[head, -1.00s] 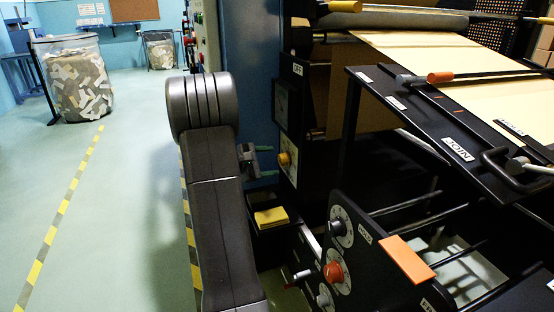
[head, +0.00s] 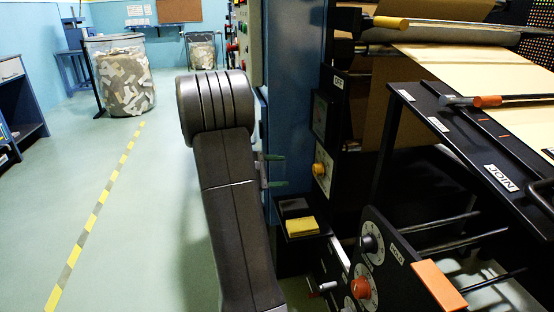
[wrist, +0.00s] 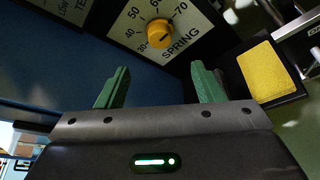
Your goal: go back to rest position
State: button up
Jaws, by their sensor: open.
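My gripper shows in the wrist view (wrist: 157,90) with its two green fingers apart and nothing between them. In the head view my gripper (head: 274,170) is partly hidden behind my dark arm, with the green fingertips pointing right toward the machine. A yellow knob (wrist: 159,33) on a white dial marked SPRING lies beyond the fingers, apart from them. The same dial panel shows in the head view (head: 323,172), right of the gripper.
A black tray (head: 296,209) with a yellow block (head: 302,226) sits below right of my gripper. The machine's JOIN table (head: 460,150) and control panel (head: 395,262) fill the right side. The floor (head: 165,235) at left is clear, with a bin of scraps (head: 125,82) farther back.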

aim_at(314, 168)
jog(key=b+x, duration=0.3)
jog(key=x, duration=1)
jog(key=shift+w+d+f, duration=0.15)
jog(key=shift+d, duration=0.15)
jog(key=p+v, duration=0.3)
jog(key=v, duration=1.1)
jog(key=x, duration=0.4)
jog(key=b+x, duration=0.1)
jog(key=x, duration=0.9)
jog(key=shift+r+b, duration=0.3)
jog(key=n+p, duration=0.1)
jog(key=p, duration=0.1)
jog(key=shift+p, duration=0.3)
jog(key=n+g+p, duration=0.2)
jog(key=p, duration=0.6)
jog(key=shift+w, duration=0.15)
